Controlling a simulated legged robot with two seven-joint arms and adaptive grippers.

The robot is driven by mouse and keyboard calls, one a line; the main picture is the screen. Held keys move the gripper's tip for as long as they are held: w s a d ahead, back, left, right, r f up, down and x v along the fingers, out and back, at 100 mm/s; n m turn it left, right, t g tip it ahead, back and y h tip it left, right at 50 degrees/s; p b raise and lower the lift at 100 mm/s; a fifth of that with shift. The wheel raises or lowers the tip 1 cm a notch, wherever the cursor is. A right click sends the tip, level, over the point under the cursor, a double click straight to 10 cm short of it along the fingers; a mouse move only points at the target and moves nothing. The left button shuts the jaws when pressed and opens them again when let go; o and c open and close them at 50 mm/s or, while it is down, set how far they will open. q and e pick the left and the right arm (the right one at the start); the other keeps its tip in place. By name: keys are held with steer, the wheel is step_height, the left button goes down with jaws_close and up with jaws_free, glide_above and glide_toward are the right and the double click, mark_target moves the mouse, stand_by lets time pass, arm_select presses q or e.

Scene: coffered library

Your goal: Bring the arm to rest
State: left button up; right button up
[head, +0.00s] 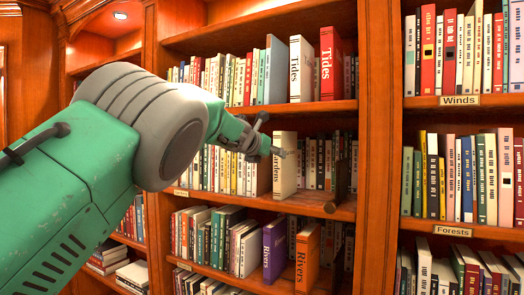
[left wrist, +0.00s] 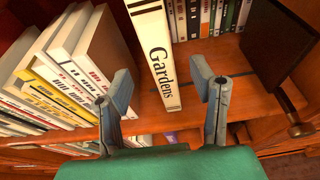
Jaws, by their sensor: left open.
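My left arm comes in from the left in the head view, and my left gripper (head: 274,142) is in front of the middle shelf. In the left wrist view the left gripper (left wrist: 163,95) is open, with one finger on each side of the cream book "Gardens" (left wrist: 158,62) and a gap to both. The book stands upright near the shelf's front, and it shows in the head view (head: 285,175) just past the fingers. My right gripper is in neither view.
The middle shelf (head: 318,203) has a dark bookend (left wrist: 274,48) right of the book and a row of books (left wrist: 70,60) to its left. "Tides" books (head: 330,65) stand above; purple and orange "Rivers" books (head: 307,258) stand below. A wooden upright (head: 378,150) divides the bays.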

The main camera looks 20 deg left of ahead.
arm_select(q)
steer(key=d+v, duration=0.1)
steer(key=v, duration=0.6)
steer(key=s+f+n+g+b, duration=0.25)
steer(key=f+n, duration=0.25)
steer(key=f, duration=1.1)
steer(key=s+f+n+g+b, duration=0.1)
steer(key=f+n+b, duration=0.25)
steer(key=f, duration=1.15)
steer(key=s+f+n+g+b, duration=0.15)
steer(key=s+f+n, duration=0.35)
steer(key=f, duration=0.7)
steer(key=s+f+n+g+b, duration=0.15)
steer(key=s+f+n, duration=0.4)
steer(key=f, duration=0.65)
steer(key=s+d+f+n+g+b, duration=0.1)
steer(key=s+f+n+g+b, duration=0.3)
steer(key=s+f+n, duration=0.95)
steer(key=s+f+n+g+b, duration=0.1)
steer(key=s+f, duration=0.3)
steer(key=s, duration=0.5)
steer(key=s+f+n+g+y+b, duration=0.1)
steer(key=s+f+b, duration=0.1)
steer(key=s+f, duration=0.3)
steer(key=s+f+n+g+b, duration=0.1)
steer(key=s+f, duration=0.3)
steer(key=s, duration=0.9)
steer(key=shift+d+f+n+y+b, duration=0.3)
steer(key=shift+n+b, duration=0.25)
steer(key=shift+b, duration=0.3)
